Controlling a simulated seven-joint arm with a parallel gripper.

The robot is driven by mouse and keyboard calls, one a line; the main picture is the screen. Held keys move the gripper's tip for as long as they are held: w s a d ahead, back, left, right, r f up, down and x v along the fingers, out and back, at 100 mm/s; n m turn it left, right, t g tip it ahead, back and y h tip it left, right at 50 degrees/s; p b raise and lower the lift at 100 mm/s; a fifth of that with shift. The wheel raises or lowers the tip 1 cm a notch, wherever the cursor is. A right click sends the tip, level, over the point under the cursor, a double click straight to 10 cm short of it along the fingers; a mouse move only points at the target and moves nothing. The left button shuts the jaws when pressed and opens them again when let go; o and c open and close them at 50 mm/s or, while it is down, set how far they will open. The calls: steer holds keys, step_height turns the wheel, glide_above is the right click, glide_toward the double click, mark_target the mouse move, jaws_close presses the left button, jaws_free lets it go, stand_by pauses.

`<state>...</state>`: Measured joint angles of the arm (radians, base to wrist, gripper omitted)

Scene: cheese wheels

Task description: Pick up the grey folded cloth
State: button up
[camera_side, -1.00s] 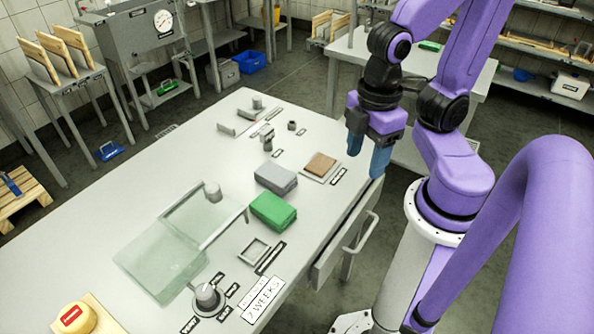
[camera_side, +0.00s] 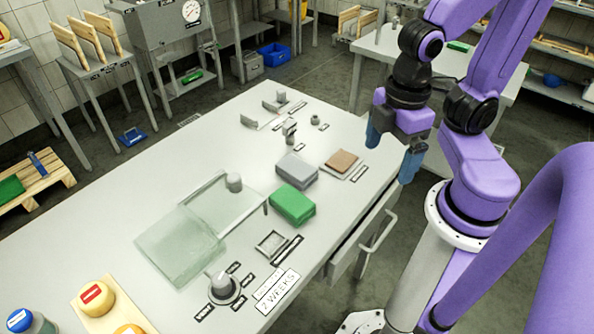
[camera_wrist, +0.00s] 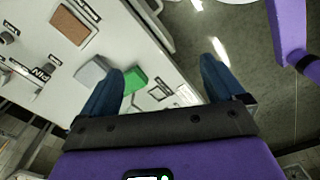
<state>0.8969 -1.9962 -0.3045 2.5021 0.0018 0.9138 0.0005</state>
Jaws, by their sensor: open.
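The grey folded cloth (camera_side: 297,169) lies on the white table, just behind a green folded cloth (camera_side: 293,204). In the wrist view the grey cloth (camera_wrist: 91,72) is left of the green cloth (camera_wrist: 134,80), partly covered by my left finger. My gripper (camera_side: 392,156) has blue fingers spread apart with nothing between them. It hangs above and beyond the table's right edge, to the right of the grey cloth.
A brown block (camera_side: 342,160) on a small plate lies right of the grey cloth. A glass cover (camera_side: 180,245) stands left on the table (camera_side: 130,220). Cheese wheels (camera_side: 93,298) are at the front left. A drawer handle (camera_side: 378,232) juts from the table's right side.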

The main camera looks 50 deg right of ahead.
steer(key=shift+w, duration=0.1)
steer(key=m, duration=1.3)
glide_above(297, 167)
steer(key=f, duration=1.3)
steer(key=shift+w+a+f, duration=0.2)
steer(key=shift+w+f, duration=0.1)
steer(key=shift+f, duration=0.05)
steer(key=shift+s+d+f, duration=0.1)
steer(key=shift+s+f, duration=0.05)
steer(key=shift+f, duration=1.15)
steer(key=shift+s+d+f, duration=0.1)
steer(key=shift+f, duration=1.2)
steer(key=c, duration=1)
steer(key=shift+c, duration=0.2)
